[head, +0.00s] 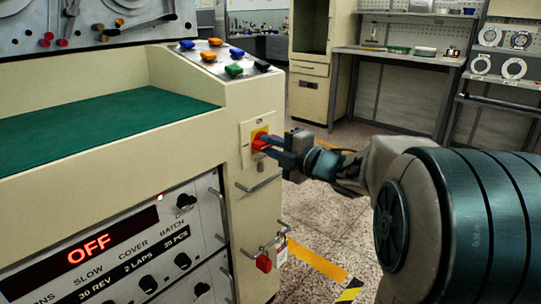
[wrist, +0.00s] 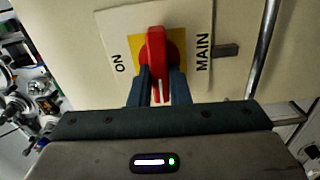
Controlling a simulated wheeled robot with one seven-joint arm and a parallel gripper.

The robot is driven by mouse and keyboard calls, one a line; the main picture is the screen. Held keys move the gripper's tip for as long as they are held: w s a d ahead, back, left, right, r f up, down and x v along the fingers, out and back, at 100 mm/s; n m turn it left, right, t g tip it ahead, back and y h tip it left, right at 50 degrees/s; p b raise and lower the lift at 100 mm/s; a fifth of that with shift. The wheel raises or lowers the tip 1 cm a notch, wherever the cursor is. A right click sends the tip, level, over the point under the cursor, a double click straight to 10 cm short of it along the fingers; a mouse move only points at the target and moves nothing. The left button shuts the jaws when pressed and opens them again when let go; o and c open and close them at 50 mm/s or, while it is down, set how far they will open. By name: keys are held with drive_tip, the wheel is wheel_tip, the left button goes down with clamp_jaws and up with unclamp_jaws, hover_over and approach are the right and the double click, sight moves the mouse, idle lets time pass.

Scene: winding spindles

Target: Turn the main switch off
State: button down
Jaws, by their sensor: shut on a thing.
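The main switch is a red rotary handle (head: 259,143) on a yellow square, set in a pale plate on the machine's front right. In the wrist view the red handle (wrist: 156,45) stands upright in the picture, across the line from the word ON at left to MAIN at right. My gripper (head: 268,147) reaches in from the right at the switch. In the wrist view my gripper (wrist: 160,82) has one finger on each side of the handle's lower end and is shut on it. The fingers hide part of the handle in the head view.
The machine's display (head: 88,249) reads OFF in red. Metal bar handles (head: 258,184) and a red padlock (head: 263,263) are below the switch. Coloured buttons (head: 212,54) are on the slanted panel above. Open floor with yellow tape (head: 317,261) lies to the right.

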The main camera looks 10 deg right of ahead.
drive_tip(key=shift+n, duration=0.4)
drive_tip(key=c, duration=1.4)
unclamp_jaws()
drive_tip(key=shift+o, duration=0.2)
drive_tip(key=p+v, duration=0.3)
drive_tip(key=v, duration=1)
drive_tip(key=shift+s+d, duration=0.25)
drive_tip(key=shift+s, duration=0.1)
